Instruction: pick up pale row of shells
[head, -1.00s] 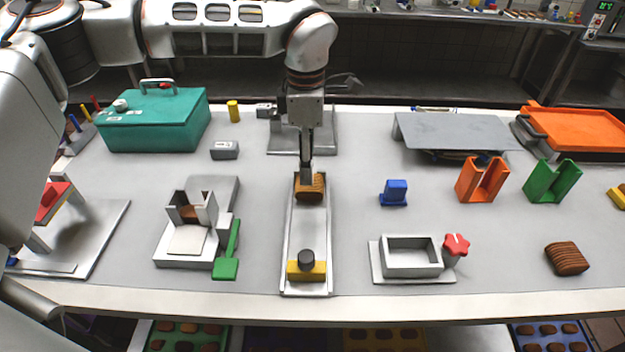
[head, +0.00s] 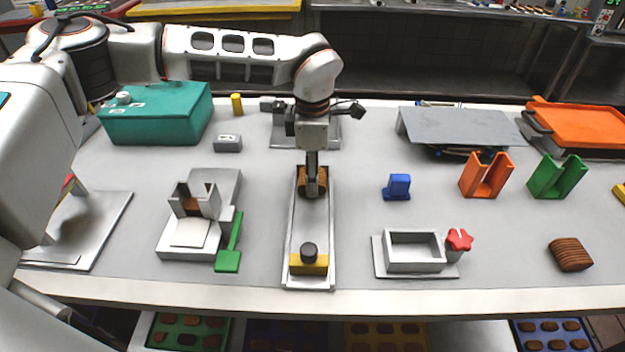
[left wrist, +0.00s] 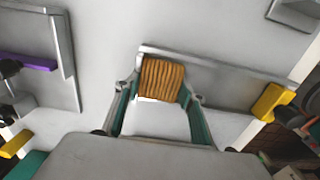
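The pale row of shells is a ridged tan-brown block (left wrist: 162,78) between my left gripper's teal fingers in the left wrist view. In the head view it shows on both sides of the finger (head: 322,181), at the far end of a long narrow metal tray (head: 309,228). My left gripper (head: 312,185) points straight down over it. In the left wrist view its fingertips (left wrist: 163,88) flank the shells closely; I cannot tell whether they press on them. A darker ridged row (head: 570,254) lies at the right of the table. My right gripper is not in view.
A metal fixture (head: 190,240) with a green paddle (head: 229,255) stands to the left. A blue block (head: 397,187) and an open metal frame (head: 414,255) stand to the right.

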